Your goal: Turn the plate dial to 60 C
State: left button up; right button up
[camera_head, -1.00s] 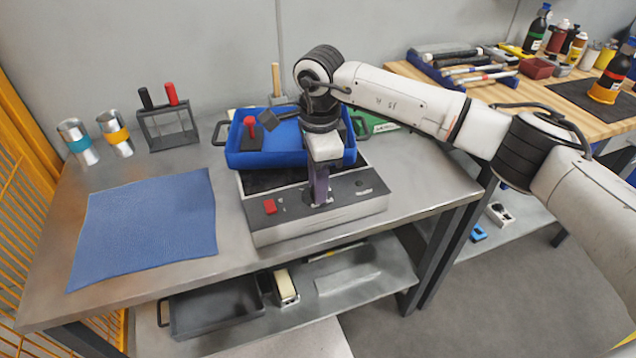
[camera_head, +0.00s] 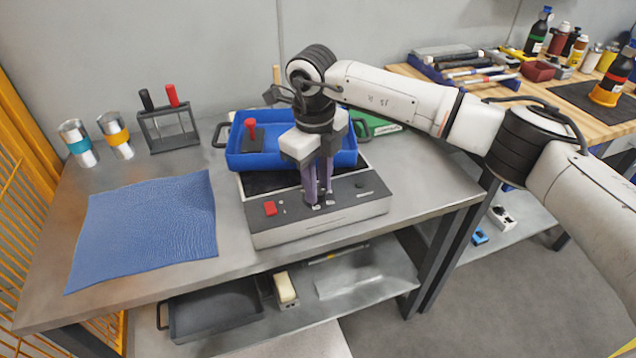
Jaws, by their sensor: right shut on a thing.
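The hot plate (camera_head: 345,212) is a grey box with a dark top on the metal table. My right gripper (camera_head: 318,200) points down at the middle of the panel. Its purplish fingers are shut on the plate dial, which they hide almost wholly. The dial's pointer and any temperature marks are too small or covered to read. My left gripper is not in view.
A blue tray (camera_head: 245,160) with a red-handled tool stands right behind the plate. A blue mat (camera_head: 145,230), two steel cups (camera_head: 115,135) and a small rack (camera_head: 168,127) are to the left. A lower shelf holds a dark tray (camera_head: 215,308).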

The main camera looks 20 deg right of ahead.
jog(key=m, duration=0.6)
jog(key=shift+r, duration=0.1)
jog(key=m+p, duration=0.1)
jog(key=m, duration=0.4)
jog(key=shift+w+m+g, duration=0.1)
jog(key=shift+m+g, duration=0.2)
jog(key=shift+m, duration=0.1)
jog(key=m+p, duration=0.1)
jog(key=m, duration=0.1)
jog(key=shift+m, duration=0.4)
jog(key=m+p, duration=0.1)
jog(key=m, duration=0.2)
jog(key=shift+r+m+p, duration=0.1)
jog(key=shift+m+p, duration=0.2)
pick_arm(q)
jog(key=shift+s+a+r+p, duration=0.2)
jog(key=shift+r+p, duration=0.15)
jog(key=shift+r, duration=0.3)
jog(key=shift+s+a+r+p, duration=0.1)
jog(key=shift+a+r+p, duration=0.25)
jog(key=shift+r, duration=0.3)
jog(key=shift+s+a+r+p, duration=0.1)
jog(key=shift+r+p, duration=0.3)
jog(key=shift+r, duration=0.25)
pick_arm(e)
jog(key=shift+d+m+y, duration=0.15)
jog(key=shift+m+y, duration=0.15)
jog(key=shift+m, duration=2.2)
